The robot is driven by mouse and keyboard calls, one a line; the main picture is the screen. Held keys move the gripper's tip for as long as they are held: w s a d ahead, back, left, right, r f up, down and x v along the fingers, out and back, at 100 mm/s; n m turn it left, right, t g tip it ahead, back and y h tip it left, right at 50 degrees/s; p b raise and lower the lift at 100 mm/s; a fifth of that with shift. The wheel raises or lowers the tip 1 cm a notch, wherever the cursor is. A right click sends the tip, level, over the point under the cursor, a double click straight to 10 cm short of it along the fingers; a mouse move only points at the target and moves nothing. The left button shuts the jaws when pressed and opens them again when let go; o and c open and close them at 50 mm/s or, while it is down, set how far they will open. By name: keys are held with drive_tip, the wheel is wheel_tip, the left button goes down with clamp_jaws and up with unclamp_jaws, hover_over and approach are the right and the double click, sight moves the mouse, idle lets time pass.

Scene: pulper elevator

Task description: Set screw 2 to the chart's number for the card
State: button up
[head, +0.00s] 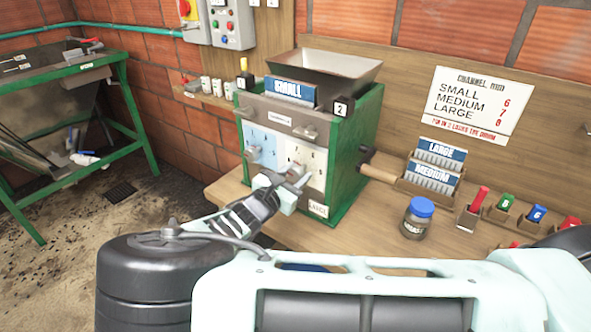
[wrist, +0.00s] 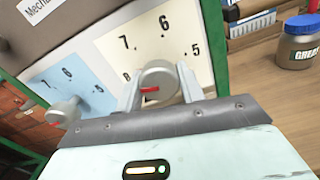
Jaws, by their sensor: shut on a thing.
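The card in the slot atop the green pulper (head: 352,165) reads SMALL (head: 290,88). The wall chart (head: 471,103) lists SMALL 6, MEDIUM 7, LARGE 8. My gripper (head: 293,182) is shut on the grey knob of screw 2 (wrist: 158,80), on the cream dial plate (wrist: 150,28) at the right of the pulper's front. That dial carries 5, 6, 7 and 8. The knob's red mark (wrist: 150,89) points left, near the 8 side; its exact reading is unclear. The other screw's knob (wrist: 62,113) is on the blue plate (wrist: 75,78), untouched.
LARGE (head: 442,153) and MEDIUM (head: 432,177) cards stand in a rack at right. A blue-lidded jar (head: 418,218) and coloured blocks sit on the bench (head: 385,240).

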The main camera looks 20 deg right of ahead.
drive_tip(key=shift+n+p, duration=0.3)
drive_tip(key=shift+n, duration=0.5)
drive_tip(key=o, duration=1)
drive_tip(key=shift+s+a, duration=0.1)
drive_tip(key=shift+b+v, duration=2.7)
drive_tip(key=shift+v, duration=5.9)
